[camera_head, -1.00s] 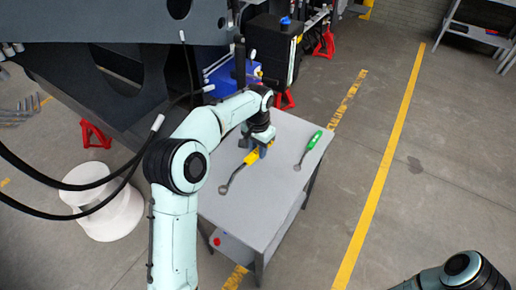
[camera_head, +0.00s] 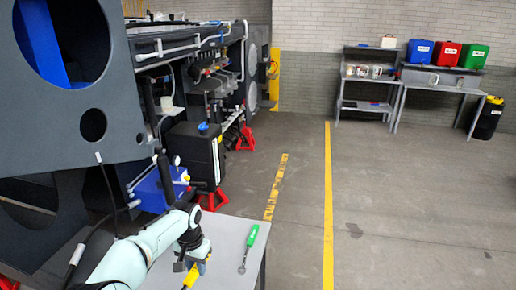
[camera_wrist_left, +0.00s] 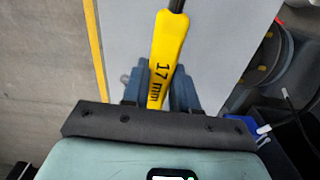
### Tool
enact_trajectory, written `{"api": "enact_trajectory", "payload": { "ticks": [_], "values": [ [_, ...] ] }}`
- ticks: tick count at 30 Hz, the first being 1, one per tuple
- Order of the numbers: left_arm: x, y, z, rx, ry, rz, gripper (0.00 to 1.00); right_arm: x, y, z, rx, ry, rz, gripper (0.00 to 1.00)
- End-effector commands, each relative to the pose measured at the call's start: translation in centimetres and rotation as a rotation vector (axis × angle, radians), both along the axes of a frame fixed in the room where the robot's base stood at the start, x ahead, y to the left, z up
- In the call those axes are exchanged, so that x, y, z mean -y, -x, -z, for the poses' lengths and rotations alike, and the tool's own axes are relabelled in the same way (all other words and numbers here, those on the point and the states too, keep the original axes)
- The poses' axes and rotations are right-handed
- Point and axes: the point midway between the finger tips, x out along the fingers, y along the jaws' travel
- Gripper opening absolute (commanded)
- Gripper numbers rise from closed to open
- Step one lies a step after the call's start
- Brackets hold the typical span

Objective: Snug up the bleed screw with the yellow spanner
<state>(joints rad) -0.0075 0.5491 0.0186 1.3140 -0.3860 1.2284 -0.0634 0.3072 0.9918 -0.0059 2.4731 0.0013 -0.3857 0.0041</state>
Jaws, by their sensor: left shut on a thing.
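The yellow spanner (camera_head: 190,277) is at the grey table, partly cut off by the lower edge of the head view. In the left wrist view its yellow handle (camera_wrist_left: 168,50) reads "17 mm" and runs up to a dark shank. My left gripper (camera_head: 198,262) is shut on this handle, and its fingers (camera_wrist_left: 160,88) show on both sides of it. I cannot tell whether the spanner is clear of the tabletop. I cannot make out the bleed screw on the harvester chassis (camera_head: 75,130). My right gripper is out of view.
A green-handled spanner (camera_head: 252,236) lies on the grey table (camera_head: 232,228), right of my left gripper. A black tank (camera_head: 196,152), a blue box (camera_head: 155,190) and red stands (camera_head: 213,198) are beyond. Open floor (camera_head: 400,220) lies right. A workbench (camera_head: 440,80) stands far back.

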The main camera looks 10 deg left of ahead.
Motion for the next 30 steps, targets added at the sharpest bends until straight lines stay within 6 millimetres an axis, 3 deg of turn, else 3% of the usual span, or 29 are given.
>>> {"api": "enact_trajectory", "payload": {
  "ticks": [6,12,24,30],
  "values": [
    [3.5,2.2,3.7,-0.003,-0.004,-0.097,0.0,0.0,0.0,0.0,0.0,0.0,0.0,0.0],
    [5.7,4.2,6.1,-0.001,0.0,-0.175,0.0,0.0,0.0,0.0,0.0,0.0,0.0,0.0],
    [6.2,4.7,6.6,0.001,0.002,-0.196,0.0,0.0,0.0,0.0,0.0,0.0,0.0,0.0],
    [6.2,7.6,6.5,0.001,0.001,-0.193,0.0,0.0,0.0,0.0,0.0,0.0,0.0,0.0]
  ]
}}
